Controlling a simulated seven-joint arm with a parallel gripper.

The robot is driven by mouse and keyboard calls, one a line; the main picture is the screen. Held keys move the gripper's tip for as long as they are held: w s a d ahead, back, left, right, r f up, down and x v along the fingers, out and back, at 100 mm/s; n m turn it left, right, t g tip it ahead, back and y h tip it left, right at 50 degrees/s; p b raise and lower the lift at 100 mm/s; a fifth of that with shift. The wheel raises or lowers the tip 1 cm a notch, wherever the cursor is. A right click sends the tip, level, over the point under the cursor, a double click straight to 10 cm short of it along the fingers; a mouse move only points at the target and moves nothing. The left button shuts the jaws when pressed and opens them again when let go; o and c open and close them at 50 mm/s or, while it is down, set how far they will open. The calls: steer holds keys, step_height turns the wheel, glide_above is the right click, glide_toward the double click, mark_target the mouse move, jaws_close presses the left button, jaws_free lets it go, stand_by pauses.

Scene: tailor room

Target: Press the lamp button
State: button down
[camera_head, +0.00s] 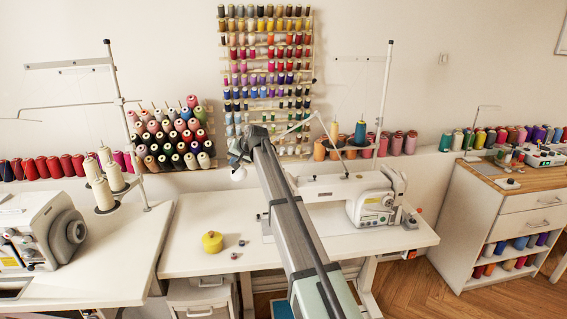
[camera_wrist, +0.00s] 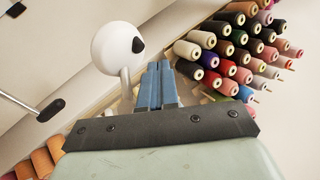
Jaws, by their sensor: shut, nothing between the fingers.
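The lamp has a round white head (camera_wrist: 112,52) with a black button (camera_wrist: 138,45) on its right side in the wrist view. In the head view the white lamp head (camera_head: 238,174) shows just below my gripper (camera_head: 240,150), which hides part of the lamp. In the wrist view my gripper (camera_wrist: 160,68) has its blue fingers together, with nothing between them. The fingertips appear just right of and below the button, with a small gap in the picture. Depth is hard to judge.
A white sewing machine (camera_head: 345,195) stands on the table (camera_head: 190,235), right of my arm. Spool rows (camera_head: 172,140) are behind, and also fill the upper right of the wrist view. A dark-tipped rod (camera_wrist: 50,110) lies left of the gripper there.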

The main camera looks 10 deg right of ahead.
mark_target(235, 172)
steer(key=shift+r, duration=2.2)
steer(key=s+d+f+n+g, duration=0.1)
steer(key=s+d+f+g, duration=0.15)
steer(key=s+f, duration=1.1)
steer(key=s+d+f+n+g, duration=0.1)
steer(key=s+f+g, duration=0.2)
steer(key=s+f, duration=1.05)
steer(key=s+d+f+g+h, duration=0.15)
steer(key=s+d+f, duration=0.25)
steer(key=s+f, duration=0.65)
steer(key=s+d+f+g+h, duration=0.15)
steer(key=s+d+f, duration=0.25)
steer(key=s+f, duration=0.65)
steer(key=s+d+f+g, duration=0.1)
steer(key=s+d+f, duration=0.1)
steer(key=s+f, duration=0.3)
steer(key=s+d+f+g+h, duration=0.1)
steer(key=s+f, duration=0.4)
steer(key=s, duration=0.9)
steer(key=s+d+f+g+h, duration=0.1)
steer(key=s+d+f+g, duration=0.2)
steer(key=s, duration=0.7)
step_height(235, 172, down, 3)
steer(key=shift+d+r, duration=0.1)
steer(key=shift+d, duration=1)
steer(key=shift+s+g, duration=0.1)
steer(key=shift+g, duration=0.15)
